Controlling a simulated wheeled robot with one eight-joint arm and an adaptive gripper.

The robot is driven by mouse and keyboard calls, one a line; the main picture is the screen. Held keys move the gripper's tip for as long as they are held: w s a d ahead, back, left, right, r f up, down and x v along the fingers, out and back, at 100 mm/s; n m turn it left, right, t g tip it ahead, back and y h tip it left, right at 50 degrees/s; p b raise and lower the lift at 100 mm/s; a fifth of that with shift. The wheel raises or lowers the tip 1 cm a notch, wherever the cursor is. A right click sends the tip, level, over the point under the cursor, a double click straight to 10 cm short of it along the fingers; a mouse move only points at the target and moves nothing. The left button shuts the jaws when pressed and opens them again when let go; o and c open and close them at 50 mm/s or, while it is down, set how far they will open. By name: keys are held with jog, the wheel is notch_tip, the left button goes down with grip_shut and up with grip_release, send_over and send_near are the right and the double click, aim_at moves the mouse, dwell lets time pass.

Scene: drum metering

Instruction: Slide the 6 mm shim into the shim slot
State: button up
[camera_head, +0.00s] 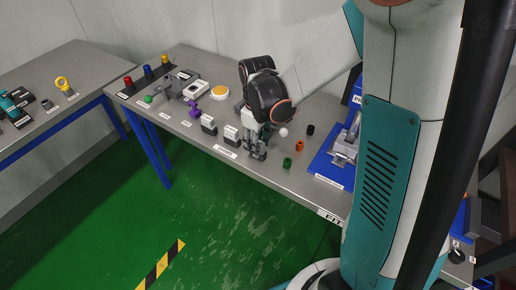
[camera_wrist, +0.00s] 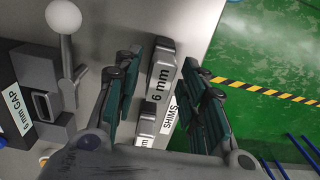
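The 6 mm shim (camera_wrist: 160,82) is a grey block with a white label, seen in the wrist view between the two dark green fingers of my gripper (camera_wrist: 161,72). The fingers are open, with narrow gaps beside the block. In the head view my gripper (camera_head: 257,143) points down at the right end of the shim row and hides that shim. A dark grey fixture labelled "6 mm GAP" (camera_wrist: 15,118) is at the left of the wrist view, with a rectangular opening (camera_wrist: 43,106) facing the shims. I cannot tell whether this opening is the shim slot.
A lever with a white ball (camera_wrist: 62,16) rises beside the fixture. Green (camera_head: 287,162) and orange (camera_head: 300,146) pieces stand to the right. The bench's front edge is close.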

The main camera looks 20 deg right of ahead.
grip_shut()
jog(key=shift+r+p, duration=1.55)
jog(key=shift+r, duration=0.65)
jog(key=shift+r+p, duration=1.35)
jog(key=shift+r, duration=0.55)
